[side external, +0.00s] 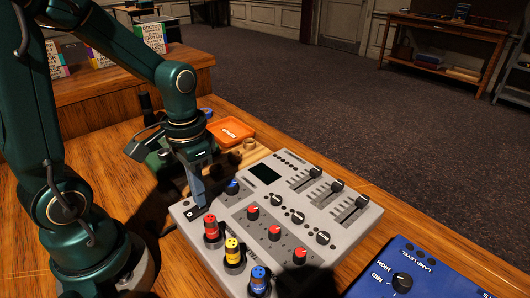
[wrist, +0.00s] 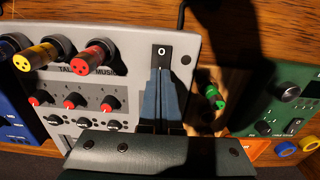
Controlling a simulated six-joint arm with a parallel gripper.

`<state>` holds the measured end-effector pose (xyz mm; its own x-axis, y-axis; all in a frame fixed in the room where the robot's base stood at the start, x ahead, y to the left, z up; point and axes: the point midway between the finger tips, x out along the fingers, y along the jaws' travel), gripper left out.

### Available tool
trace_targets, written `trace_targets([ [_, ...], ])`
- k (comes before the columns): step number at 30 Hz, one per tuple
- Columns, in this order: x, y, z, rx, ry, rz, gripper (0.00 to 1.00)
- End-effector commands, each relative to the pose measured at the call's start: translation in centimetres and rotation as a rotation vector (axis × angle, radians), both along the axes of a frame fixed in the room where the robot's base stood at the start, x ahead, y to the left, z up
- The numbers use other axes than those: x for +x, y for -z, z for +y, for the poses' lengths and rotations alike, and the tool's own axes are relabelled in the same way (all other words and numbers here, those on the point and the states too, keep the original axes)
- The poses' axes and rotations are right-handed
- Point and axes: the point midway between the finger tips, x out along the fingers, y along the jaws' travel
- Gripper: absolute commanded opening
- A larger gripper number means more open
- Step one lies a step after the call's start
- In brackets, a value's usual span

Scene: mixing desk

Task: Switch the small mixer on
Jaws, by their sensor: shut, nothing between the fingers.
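The small mixer (side external: 325,240) is a light grey panel with faders, knobs, a dark screen and red, yellow and blue plugs, lying on the wooden desk; it fills the left of the wrist view (wrist: 130,50). Its black rocker switch (side external: 190,214) sits at the near-left corner. In the wrist view the switch (wrist: 162,50) shows a white "O" end; the fingers hide its other end. My gripper (side external: 199,206) is shut and empty, pointing down, with its fingertips (wrist: 163,69) at the switch. I cannot tell whether they touch it, or which way the rocker is tilted.
A blue box (side external: 420,275) with a knob lies at the right. A green box (wrist: 290,100) and an orange tray (side external: 230,131) are on the mixer's other side. The coloured plugs (side external: 211,228) stand up near my gripper. Books (side external: 154,38) stand behind.

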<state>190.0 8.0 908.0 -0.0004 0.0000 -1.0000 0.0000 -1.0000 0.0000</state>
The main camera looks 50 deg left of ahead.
Motion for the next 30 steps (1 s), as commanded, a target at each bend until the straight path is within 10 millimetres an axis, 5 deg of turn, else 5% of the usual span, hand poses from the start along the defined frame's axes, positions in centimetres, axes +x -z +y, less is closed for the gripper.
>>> trace_targets([
  [30,0.1,0.2,0.0,0.001,0.000,-0.004,0.00],
])
